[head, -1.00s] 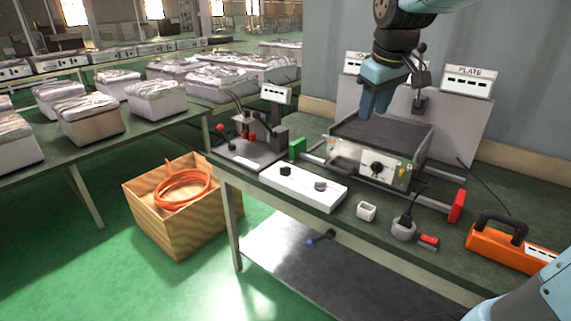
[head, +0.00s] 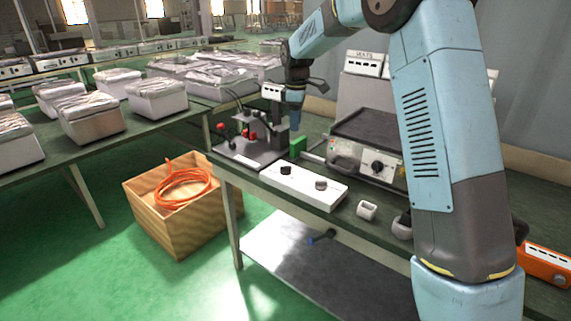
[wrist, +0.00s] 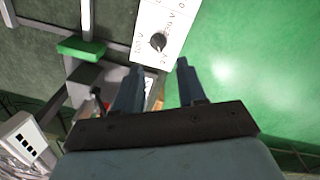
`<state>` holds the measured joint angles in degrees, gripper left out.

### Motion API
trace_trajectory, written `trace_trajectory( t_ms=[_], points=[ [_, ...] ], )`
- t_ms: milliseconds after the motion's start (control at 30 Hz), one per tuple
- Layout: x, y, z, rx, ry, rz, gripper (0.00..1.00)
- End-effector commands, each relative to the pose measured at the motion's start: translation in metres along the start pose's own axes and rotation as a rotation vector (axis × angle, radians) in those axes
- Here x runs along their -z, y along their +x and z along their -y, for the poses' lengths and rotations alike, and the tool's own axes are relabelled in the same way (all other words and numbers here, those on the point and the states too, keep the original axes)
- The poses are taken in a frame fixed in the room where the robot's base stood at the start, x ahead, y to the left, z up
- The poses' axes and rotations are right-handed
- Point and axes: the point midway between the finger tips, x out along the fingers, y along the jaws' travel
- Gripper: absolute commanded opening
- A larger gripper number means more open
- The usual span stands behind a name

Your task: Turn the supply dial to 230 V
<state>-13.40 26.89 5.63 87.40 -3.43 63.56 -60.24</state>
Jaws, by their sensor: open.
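The white panel (head: 303,188) lies near the bench's front edge with two dark dials, a left one (head: 286,170) and a right one (head: 321,184). In the wrist view the panel (wrist: 172,15) shows one dark dial (wrist: 158,41) with volt labels around it, 100 V to the left and what looks like 230 V to the right. I cannot tell which mark the dial points to. My gripper (wrist: 161,67) is open and empty, its fingertips apart from the dial. In the head view my gripper (head: 295,109) hangs above and behind the panel's left end.
A clamp stand with red parts (head: 250,136) and a green block (head: 298,147) stand beside the panel. The heater plate box (head: 370,138) is behind right. A small white ring (head: 367,210) lies to the right. A wooden crate with orange hose (head: 180,205) stands on the floor.

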Motion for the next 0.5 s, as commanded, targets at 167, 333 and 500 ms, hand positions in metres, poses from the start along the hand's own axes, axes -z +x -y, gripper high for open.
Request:
trace_trajectory(
  t_ms=[167,333,500],
  points=[
    [0.022,0.031,-0.015,0.030,-0.087,0.007,0.40],
    [0.030,0.043,-0.020,0.040,-0.121,0.009,0.40],
    [0.031,0.058,-0.020,0.043,-0.123,0.010,0.40]
  ],
)
